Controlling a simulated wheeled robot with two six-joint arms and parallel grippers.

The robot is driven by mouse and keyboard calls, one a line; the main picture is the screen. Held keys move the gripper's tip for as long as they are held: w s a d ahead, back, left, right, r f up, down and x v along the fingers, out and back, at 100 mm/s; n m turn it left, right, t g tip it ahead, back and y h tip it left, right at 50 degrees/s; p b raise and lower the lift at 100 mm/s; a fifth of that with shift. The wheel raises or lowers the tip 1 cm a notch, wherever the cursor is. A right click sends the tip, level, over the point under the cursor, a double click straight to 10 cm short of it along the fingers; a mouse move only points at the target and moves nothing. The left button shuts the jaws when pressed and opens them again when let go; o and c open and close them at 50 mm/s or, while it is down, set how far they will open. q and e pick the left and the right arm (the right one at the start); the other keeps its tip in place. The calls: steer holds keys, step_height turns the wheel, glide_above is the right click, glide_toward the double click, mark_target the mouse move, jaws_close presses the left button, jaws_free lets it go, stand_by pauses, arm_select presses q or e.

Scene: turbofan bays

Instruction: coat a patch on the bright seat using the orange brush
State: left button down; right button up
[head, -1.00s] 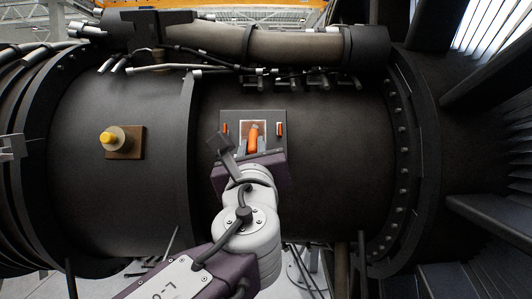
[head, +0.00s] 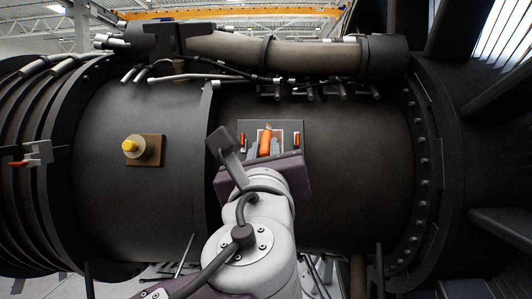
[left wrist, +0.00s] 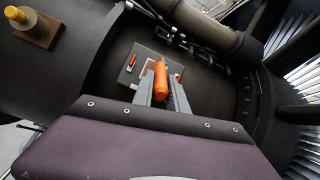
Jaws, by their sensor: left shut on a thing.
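The orange brush (head: 265,138) is held between the fingers of my left gripper (head: 263,149), which is shut on it. It also shows in the left wrist view (left wrist: 160,80), between the two grey fingers (left wrist: 161,92). Behind it, a bright square seat (head: 279,133) lies on a dark grey plate (head: 290,125) on the engine casing. The brush and fingers hide much of the seat. I cannot tell whether the brush tip touches it. My right gripper is in neither view.
Small orange pieces flank the seat, left (head: 242,139) and right (head: 297,138). A yellow-topped knob (head: 129,147) stands on a brown block (head: 153,150) to the left. A grey bracket (head: 40,153) is at far left. Pipes and cables (head: 290,55) run above.

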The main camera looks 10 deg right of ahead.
mark_target(265, 150)
arm_select(q)
steer(key=shift+s+a+r, duration=0.2)
steer(key=shift+s+r, duration=0.1)
steer(key=shift+s, duration=0.4)
steer(key=shift+s+a+r, duration=0.2)
steer(key=shift+s+r, duration=0.1)
steer(key=shift+s, duration=0.4)
steer(key=shift+w+d, duration=0.1)
steer(key=shift+w, duration=0.1)
